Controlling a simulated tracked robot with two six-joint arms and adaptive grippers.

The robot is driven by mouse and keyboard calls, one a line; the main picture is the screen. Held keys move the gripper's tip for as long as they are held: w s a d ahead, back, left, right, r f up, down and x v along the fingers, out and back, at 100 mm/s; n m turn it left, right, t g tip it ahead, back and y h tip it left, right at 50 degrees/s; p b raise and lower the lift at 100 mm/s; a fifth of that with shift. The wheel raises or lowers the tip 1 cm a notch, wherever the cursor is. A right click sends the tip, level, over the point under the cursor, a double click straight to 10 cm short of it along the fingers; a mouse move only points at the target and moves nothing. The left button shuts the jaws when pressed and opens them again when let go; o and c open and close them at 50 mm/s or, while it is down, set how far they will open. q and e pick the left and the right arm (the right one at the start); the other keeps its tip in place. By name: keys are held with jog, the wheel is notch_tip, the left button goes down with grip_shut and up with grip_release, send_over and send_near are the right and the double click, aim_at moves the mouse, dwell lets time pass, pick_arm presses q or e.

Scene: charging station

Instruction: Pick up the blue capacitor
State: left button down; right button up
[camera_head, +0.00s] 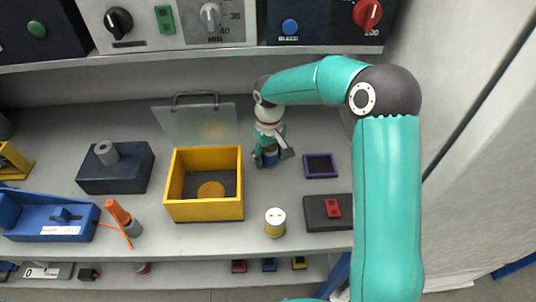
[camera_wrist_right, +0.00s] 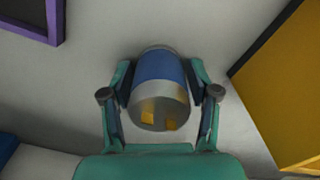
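The blue capacitor (camera_head: 270,157) stands on the grey bench between the yellow box and the purple-framed square, partly hidden by my right gripper (camera_head: 272,154). In the right wrist view the capacitor (camera_wrist_right: 158,70) is a cylinder with a blue band and a grey end with two yellow terminals. It lies between the two fingers of my right gripper (camera_wrist_right: 160,90), one on each side. The fingers are very close to its sides; whether they press on it I cannot tell. My left gripper is not in view.
An open yellow box (camera_head: 204,211) with a raised clear lid (camera_head: 196,124) is left of the gripper. A purple-framed tray (camera_head: 320,173) is to the right. A yellow-banded cylinder (camera_head: 275,228) and a dark block with a red part (camera_head: 315,220) are nearer the front.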

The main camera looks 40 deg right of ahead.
jog(key=c, duration=0.8)
jog(key=shift+r, duration=0.1)
